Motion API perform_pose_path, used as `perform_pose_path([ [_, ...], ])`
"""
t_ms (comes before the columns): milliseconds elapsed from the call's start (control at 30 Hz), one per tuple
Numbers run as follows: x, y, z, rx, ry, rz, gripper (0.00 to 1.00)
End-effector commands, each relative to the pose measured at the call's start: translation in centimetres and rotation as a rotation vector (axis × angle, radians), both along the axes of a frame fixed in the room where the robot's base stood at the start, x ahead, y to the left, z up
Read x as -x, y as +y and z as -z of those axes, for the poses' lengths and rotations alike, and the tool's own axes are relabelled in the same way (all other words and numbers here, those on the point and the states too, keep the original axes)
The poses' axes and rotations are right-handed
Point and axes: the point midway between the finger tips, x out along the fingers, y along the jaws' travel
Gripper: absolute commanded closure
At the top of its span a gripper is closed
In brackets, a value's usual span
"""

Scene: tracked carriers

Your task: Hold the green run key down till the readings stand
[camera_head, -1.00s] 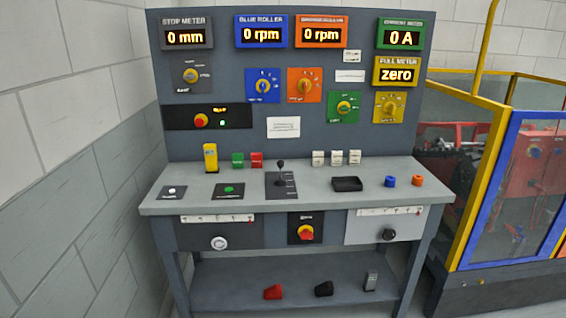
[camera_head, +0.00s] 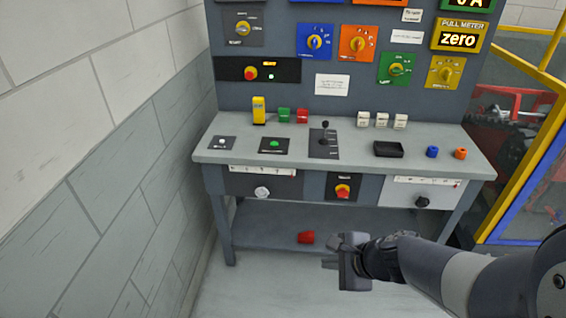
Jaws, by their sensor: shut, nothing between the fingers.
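A green round button (camera_head: 274,144) sits on a black plate at the left of the bench top. A green block (camera_head: 284,115) stands behind it beside a red block. I cannot read which of the two is marked run. Nothing touches either. My gripper (camera_head: 329,262) is shut and empty, in front of and below the bench top, well away from both. The yellow pull meter (camera_head: 459,39) reads zero. The green-framed meter (camera_head: 468,4) above it is cut off by the picture's top edge; the other meters are out of view.
The bench top (camera_head: 225,155) also bears a black lever (camera_head: 324,135), a black tray (camera_head: 388,149), white blocks and blue and orange caps. Red-yellow knobs are on the bench front (camera_head: 343,190) and panel (camera_head: 250,73). A wall is left, a yellow-blue guard frame (camera_head: 535,165) right.

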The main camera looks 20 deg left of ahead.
Motion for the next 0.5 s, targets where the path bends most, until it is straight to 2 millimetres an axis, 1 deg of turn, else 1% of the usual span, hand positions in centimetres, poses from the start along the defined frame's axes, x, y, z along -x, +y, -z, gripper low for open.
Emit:
perform_pose_path([
  [33,-1.8,1.8,-2.2,-0.028,-0.002,0.029,1.0],
  [100,-4.0,3.8,-3.1,-0.062,-0.009,0.076,1.0],
  [200,-6.4,6.1,-3.8,-0.095,-0.011,0.137,1.0],
  [333,-8.1,7.8,-4.0,-0.117,-0.008,0.191,1.0],
  [400,-8.6,8.4,-3.9,-0.122,-0.007,0.206,1.0],
  [500,-8.9,8.6,-3.8,-0.126,-0.007,0.217,1.0],
])
